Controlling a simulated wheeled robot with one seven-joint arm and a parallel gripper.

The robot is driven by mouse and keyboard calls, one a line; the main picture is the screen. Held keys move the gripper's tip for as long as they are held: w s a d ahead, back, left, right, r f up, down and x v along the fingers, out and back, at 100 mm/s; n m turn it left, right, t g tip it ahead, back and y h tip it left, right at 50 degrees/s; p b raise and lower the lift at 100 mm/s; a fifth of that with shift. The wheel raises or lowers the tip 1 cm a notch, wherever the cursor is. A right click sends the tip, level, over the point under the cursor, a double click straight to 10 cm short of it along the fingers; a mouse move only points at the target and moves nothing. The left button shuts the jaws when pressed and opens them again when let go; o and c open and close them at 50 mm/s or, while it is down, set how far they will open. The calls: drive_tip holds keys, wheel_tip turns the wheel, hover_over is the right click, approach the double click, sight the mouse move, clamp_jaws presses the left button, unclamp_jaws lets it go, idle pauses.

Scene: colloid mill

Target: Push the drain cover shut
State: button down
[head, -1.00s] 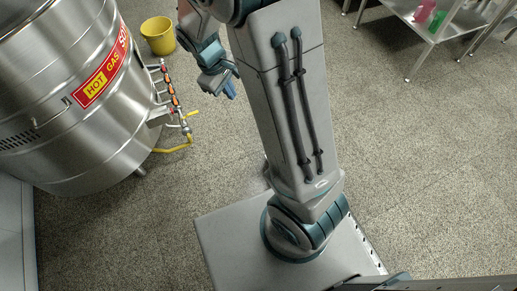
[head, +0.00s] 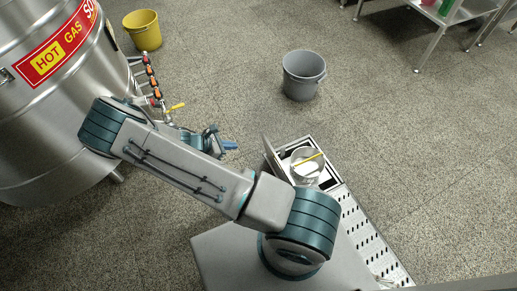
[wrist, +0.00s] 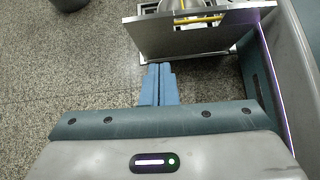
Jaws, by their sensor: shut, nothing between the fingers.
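The drain cover (head: 274,157) is a thin metal plate standing tilted up at the left edge of the open drain box (head: 334,183). In the wrist view the cover (wrist: 185,38) spans the upper right, with its outer face towards me. A round metal basket (head: 304,169) with a yellow bar sits in the drain opening. My gripper (head: 231,145) is shut and empty, left of the cover in the head view. In the wrist view its blue fingertips (wrist: 159,66) lie just below the cover; I cannot tell whether they touch it.
A perforated grating (head: 365,235) runs from the drain along my base. A grey bucket (head: 302,75) stands beyond the drain. A large steel vessel (head: 45,120) with a valve pipe (head: 150,80) is at left, near my arm. A yellow bucket (head: 143,30) stands behind it.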

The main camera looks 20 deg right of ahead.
drive_tip(key=d+r+b+x, duration=0.1)
drive_tip(key=b+x, duration=0.4)
drive_tip(key=x, duration=0.9)
drive_tip(key=shift+d+r+n, duration=0.15)
drive_tip(key=shift+r+n, duration=0.15)
drive_tip(key=shift+w, duration=0.25)
